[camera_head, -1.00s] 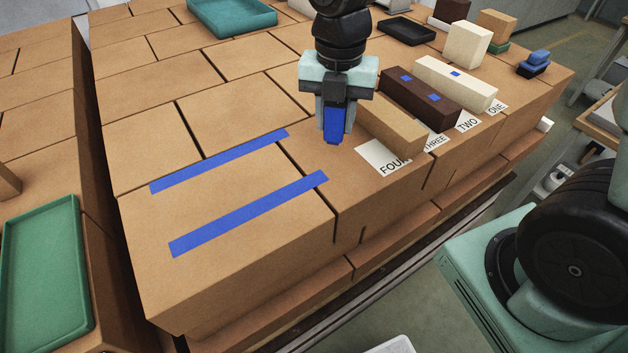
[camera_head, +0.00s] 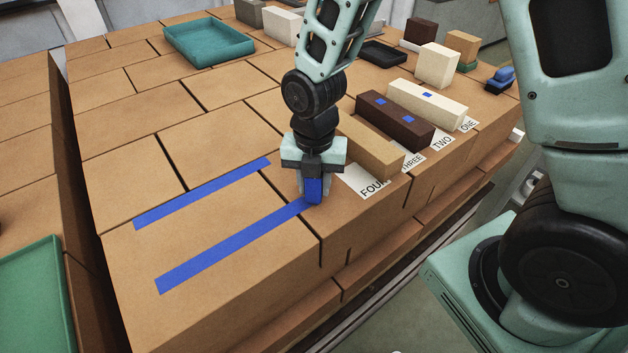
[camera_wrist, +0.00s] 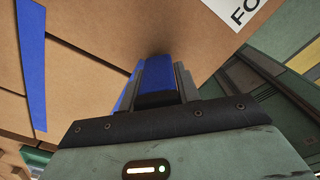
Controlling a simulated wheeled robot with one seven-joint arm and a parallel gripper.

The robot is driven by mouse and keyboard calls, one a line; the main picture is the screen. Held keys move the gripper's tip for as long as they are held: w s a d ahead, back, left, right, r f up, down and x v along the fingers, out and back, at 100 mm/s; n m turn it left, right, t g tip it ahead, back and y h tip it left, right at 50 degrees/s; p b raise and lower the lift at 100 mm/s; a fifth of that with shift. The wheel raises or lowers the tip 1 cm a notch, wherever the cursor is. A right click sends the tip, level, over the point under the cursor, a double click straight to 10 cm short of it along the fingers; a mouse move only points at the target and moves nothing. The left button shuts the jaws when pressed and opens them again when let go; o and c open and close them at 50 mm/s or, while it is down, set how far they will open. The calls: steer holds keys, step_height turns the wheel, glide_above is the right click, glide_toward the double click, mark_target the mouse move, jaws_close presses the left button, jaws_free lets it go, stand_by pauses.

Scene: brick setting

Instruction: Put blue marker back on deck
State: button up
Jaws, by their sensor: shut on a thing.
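The blue marker (camera_head: 314,191) is a small blue block held upright between the fingers of my gripper (camera_head: 313,199). In the wrist view the blue marker (camera_wrist: 156,80) shows between the two grey fingers of my gripper (camera_wrist: 157,72), with a dark shadow on the deck just beyond it. The deck (camera_head: 230,285) is a tan block surface with dark seams. The marker is at the right end of the near blue strip (camera_head: 230,246). I cannot tell whether its lower end touches the deck. The far blue strip (camera_head: 200,194) lies roughly parallel to it.
A tan block (camera_head: 370,148) by the FOUR label (camera_head: 365,181) stands close right of my gripper. A dark brown block (camera_head: 395,118) and a cream block (camera_head: 428,102) carry blue squares. A teal tray (camera_head: 208,44) is at the back. The deck's left part is clear.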

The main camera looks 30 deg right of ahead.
steer(key=shift+f, duration=0.15)
steer(key=o, duration=0.8)
